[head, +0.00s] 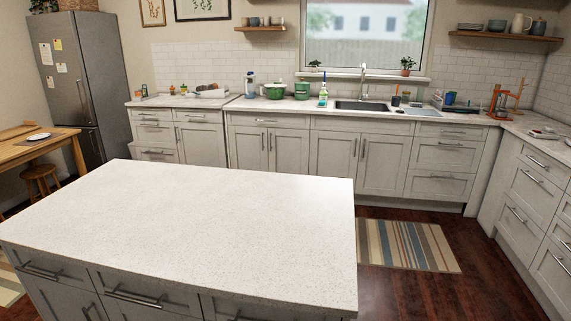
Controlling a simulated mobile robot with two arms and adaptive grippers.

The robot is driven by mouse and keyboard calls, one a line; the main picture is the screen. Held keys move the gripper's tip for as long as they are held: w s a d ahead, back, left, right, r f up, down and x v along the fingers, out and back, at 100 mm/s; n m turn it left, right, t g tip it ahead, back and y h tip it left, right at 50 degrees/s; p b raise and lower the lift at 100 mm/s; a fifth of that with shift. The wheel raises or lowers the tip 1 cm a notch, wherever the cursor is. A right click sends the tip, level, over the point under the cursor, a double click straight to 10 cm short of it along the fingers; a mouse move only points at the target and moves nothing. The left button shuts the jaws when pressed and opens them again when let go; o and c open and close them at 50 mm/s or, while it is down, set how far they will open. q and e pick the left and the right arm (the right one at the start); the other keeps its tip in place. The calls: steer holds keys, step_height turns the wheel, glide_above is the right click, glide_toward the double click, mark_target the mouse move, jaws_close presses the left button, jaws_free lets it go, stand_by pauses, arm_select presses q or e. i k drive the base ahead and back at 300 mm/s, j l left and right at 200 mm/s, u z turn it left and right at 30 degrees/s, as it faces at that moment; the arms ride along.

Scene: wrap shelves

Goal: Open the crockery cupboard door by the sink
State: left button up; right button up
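The sink (361,105) is set in the back counter under the window, with a tall faucet behind it. Below it are two grey cupboard doors, a left one (331,157) and a right one (384,164), both closed, with vertical bar handles near their meeting edge. To the left is another closed pair of cupboard doors (266,148). I cannot tell from the view which of these is the crockery cupboard. Neither of my grippers is in view.
A white-topped island (190,225) fills the foreground between me and the back counter. A striped rug (407,245) lies on the open wooden floor to its right. Drawers (535,200) line the right side; a fridge (82,80) and wooden table (38,142) stand left.

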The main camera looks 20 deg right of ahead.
mark_target(288, 149)
steer(key=l+z, duration=0.15)
steer(key=z, duration=0.6)
steer(key=i+l+z, duration=0.2)
steer(key=l, duration=0.3)
steer(key=i+l+z, duration=0.2)
steer(key=l, duration=0.25)
steer(key=i+l+z, duration=0.2)
steer(key=l, duration=0.2)
steer(key=i+l+z, duration=0.2)
steer(key=i+u, duration=0.1)
steer(key=i, duration=0.35)
steer(key=i+l+u, duration=0.15)
steer(key=i, duration=0.3)
steer(key=i+l+u, duration=0.1)
steer(key=i, duration=0.3)
steer(key=i+l+u, duration=0.15)
steer(key=i, duration=0.3)
steer(key=i+u, duration=0.15)
steer(key=i, duration=0.5)
steer(key=i+l+u, duration=0.1)
steer(key=i, duration=0.55)
steer(key=i+l+u, duration=0.15)
steer(key=i, duration=0.5)
steer(key=i+j+u, duration=0.1)
steer(key=i+u, duration=0.8)
steer(key=i+l, duration=0.05)
steer(key=i, duration=0.05)
